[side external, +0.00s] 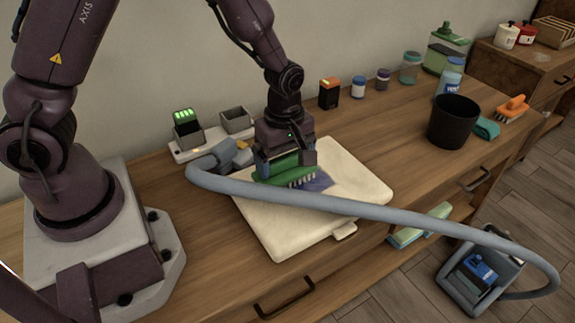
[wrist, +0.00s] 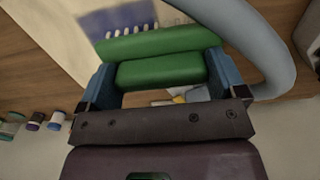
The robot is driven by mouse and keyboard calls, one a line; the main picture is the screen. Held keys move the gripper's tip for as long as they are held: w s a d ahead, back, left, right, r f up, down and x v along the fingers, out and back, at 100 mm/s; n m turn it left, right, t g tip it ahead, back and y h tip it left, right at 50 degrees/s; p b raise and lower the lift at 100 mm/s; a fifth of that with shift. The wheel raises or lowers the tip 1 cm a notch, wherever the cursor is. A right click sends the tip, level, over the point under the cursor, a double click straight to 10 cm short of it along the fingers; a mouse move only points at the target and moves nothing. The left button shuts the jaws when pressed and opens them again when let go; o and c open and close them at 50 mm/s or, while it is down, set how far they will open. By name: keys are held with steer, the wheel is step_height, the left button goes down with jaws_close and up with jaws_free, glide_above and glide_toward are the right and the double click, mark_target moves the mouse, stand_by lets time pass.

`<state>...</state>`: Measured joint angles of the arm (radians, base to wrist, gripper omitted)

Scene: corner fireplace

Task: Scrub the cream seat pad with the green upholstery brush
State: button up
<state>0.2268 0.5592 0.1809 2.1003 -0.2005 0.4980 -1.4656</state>
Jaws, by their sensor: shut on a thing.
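The cream seat pad (side external: 285,230) lies flat on the wooden counter. A bluish-purple stain (side external: 317,181) shows on its upper middle; the stain also shows in the wrist view (wrist: 120,20). My gripper (side external: 287,165) is shut on the green upholstery brush (side external: 270,171) and holds it over the pad beside the stain. In the wrist view the brush (wrist: 160,72) sits between my blue fingers, with pale bristles toward the stain. I cannot tell for certain whether the bristles touch the pad.
A thick grey hose (side external: 370,208) crosses over the pad to a machine (side external: 480,270) at lower right. A charger tray (side external: 200,145) stands behind the pad. A black bin (side external: 453,122), an orange brush (side external: 513,108) and several jars stand to the right.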

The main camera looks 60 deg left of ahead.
steer(key=shift+r, duration=2.4)
